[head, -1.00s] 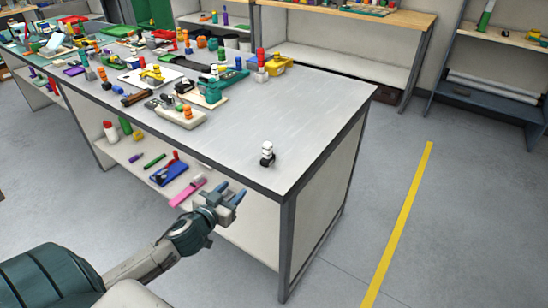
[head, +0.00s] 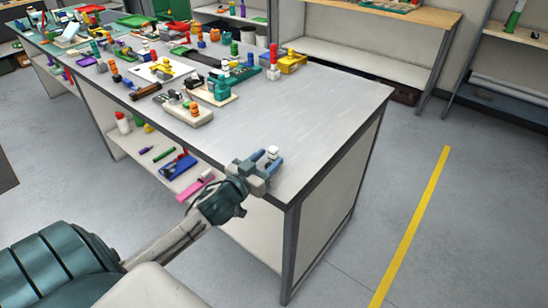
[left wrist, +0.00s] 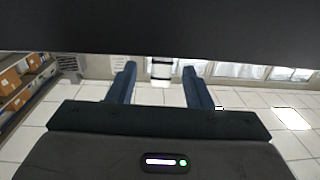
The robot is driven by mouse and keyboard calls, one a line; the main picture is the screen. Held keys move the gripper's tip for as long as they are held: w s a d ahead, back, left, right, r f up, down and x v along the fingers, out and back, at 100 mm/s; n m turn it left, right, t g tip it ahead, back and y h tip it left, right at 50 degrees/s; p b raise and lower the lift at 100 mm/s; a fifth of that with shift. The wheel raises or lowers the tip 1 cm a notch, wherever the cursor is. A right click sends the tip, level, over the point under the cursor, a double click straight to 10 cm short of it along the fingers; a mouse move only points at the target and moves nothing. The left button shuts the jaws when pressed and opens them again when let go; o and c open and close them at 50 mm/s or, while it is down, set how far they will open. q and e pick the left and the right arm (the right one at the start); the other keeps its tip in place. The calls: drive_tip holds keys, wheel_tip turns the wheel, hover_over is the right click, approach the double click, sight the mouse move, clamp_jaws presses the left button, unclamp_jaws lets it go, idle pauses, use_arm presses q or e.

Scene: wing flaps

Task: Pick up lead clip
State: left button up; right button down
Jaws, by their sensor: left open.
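The lead clip (head: 272,153) is a small upright piece with a white top, near the front right corner of the workbench. Its lower part is hidden behind my left gripper (head: 261,167) in the head view. My left gripper is open at the bench's front edge, its blue fingers reaching toward the clip. My right gripper is not in view.
The grey workbench top (head: 320,105) is clear around the clip. Several coloured clamps and small parts crowd its left and far side, including a yellow one (head: 293,61). A lower shelf holds a blue item (head: 180,165) and a pink one (head: 195,187).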

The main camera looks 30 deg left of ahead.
sight(271, 156)
use_arm(q)
drive_tip(key=shift+w+a+r, duration=0.1)
drive_tip(key=shift+w, duration=0.3)
drive_tip(key=w+p, duration=0.1)
drive_tip(key=w, duration=0.3)
drive_tip(key=shift+w+f+p, duration=0.2)
drive_tip(key=shift+w+p, duration=0.05)
drive_tip(key=shift+p, duration=0.15)
drive_tip(key=shift+s, duration=0.1)
clamp_jaws()
